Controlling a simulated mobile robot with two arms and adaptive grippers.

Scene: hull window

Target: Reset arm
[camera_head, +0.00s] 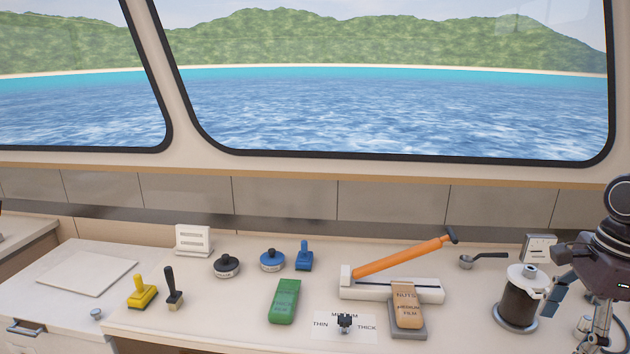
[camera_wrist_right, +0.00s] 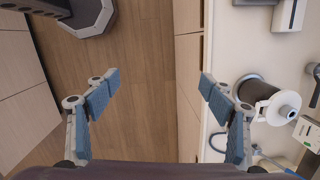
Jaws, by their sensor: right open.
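My right arm shows at the right edge in the camera_head view, with its gripper (camera_head: 575,308) beside the dark spool (camera_head: 519,303) with the white cap. In the wrist view the right gripper (camera_wrist_right: 160,93) has its two blue-padded fingers wide apart with nothing between them; it hangs over the wooden floor (camera_wrist_right: 140,60) and the counter edge. An orange lever (camera_head: 398,259) on a white base (camera_head: 366,287) slants up to the right, ending in a dark handle. My left gripper is not in view.
The counter holds a green packet (camera_head: 285,301), a brown nuts packet (camera_head: 407,304), a thickness dial (camera_head: 345,323), blue and black stamps, a yellow stamp (camera_head: 142,293) and a ladle (camera_head: 484,260). The spool (camera_wrist_right: 262,103) stands right of my fingers in the wrist view.

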